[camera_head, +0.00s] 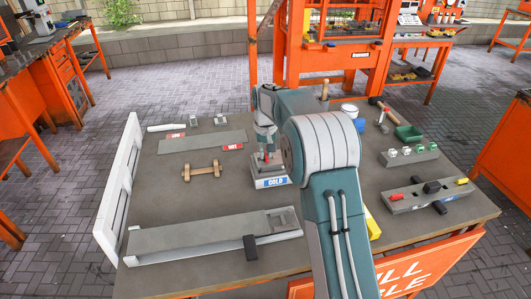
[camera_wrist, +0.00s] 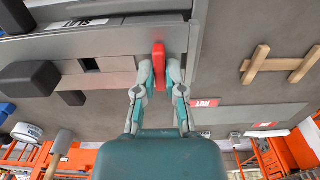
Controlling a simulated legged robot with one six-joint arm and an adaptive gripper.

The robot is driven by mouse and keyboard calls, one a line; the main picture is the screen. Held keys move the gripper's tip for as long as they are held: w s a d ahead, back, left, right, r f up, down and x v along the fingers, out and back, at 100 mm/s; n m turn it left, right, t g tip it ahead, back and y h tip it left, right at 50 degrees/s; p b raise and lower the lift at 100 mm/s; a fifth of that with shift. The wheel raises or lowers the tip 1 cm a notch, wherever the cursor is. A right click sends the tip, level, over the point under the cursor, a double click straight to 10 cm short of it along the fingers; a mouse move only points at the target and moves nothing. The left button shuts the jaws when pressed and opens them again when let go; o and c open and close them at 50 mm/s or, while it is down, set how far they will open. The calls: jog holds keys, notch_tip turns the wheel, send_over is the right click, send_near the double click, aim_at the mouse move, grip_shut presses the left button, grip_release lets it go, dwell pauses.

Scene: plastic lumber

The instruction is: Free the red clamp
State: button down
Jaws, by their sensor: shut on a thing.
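My gripper (camera_wrist: 159,68) is shut on the red clamp (camera_wrist: 158,54) in the wrist view. The clamp is upright between the fingertips, at the right end of a grey bar assembly (camera_wrist: 110,72). In the head view my gripper (camera_head: 266,152) points down just behind the block with the COLD label (camera_head: 276,181). A small red part of the clamp (camera_head: 267,157) shows there. I cannot tell whether the clamp still touches the bar.
A wooden piece (camera_head: 202,170) and a grey plate with a HOT label (camera_head: 232,147) lie to the left. A long grey board (camera_head: 205,234) lies in front. A fixture (camera_head: 430,198) with red and yellow ends is on the right. A dark block (camera_wrist: 35,78) sits beside the bar.

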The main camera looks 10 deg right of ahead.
jog(key=shift+n, duration=0.4)
jog(key=n, duration=0.3)
jog(key=shift+n, duration=0.3)
jog(key=n, duration=0.4)
jog(key=shift+f+n, duration=0.1)
jog(key=shift+n, duration=0.2)
jog(key=n, duration=0.4)
jog(key=shift+n, duration=2.3)
jog(key=c, duration=0.7)
grip_release()
